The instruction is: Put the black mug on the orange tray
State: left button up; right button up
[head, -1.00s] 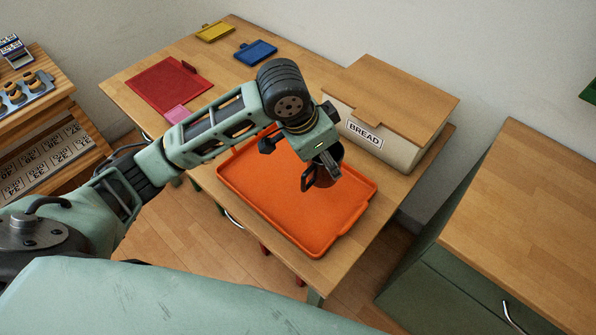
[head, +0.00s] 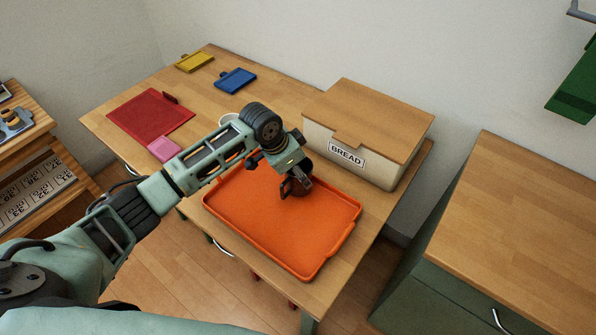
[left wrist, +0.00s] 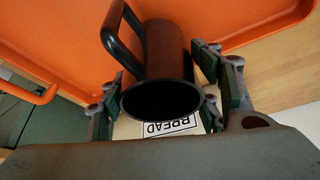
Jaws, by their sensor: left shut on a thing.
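The black mug (left wrist: 165,55) is between the fingers of my left gripper (left wrist: 163,95) in the left wrist view, with its handle toward the upper left. My left gripper (head: 297,183) is shut on the mug, over the back right part of the orange tray (head: 275,225) in the head view. The mug (head: 302,190) is partly hidden by the gripper there; I cannot tell whether its base touches the tray. The visible tray surface is otherwise empty. My right gripper is not in view.
A cream bread bin (head: 365,165) with a wooden lid stands just behind the tray. A red mat (head: 150,117), a pink piece (head: 163,149), a blue tray (head: 235,80) and a yellow tray (head: 194,62) lie farther left. A white round thing (head: 228,118) is partly behind my arm.

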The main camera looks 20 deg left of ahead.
pick_arm(q)
jog(key=shift+f, duration=0.4)
jog(key=shift+f, duration=0.1)
jog(key=o, duration=1.4)
jog(key=v, duration=1.2)
jog(key=shift+b, duration=0.3)
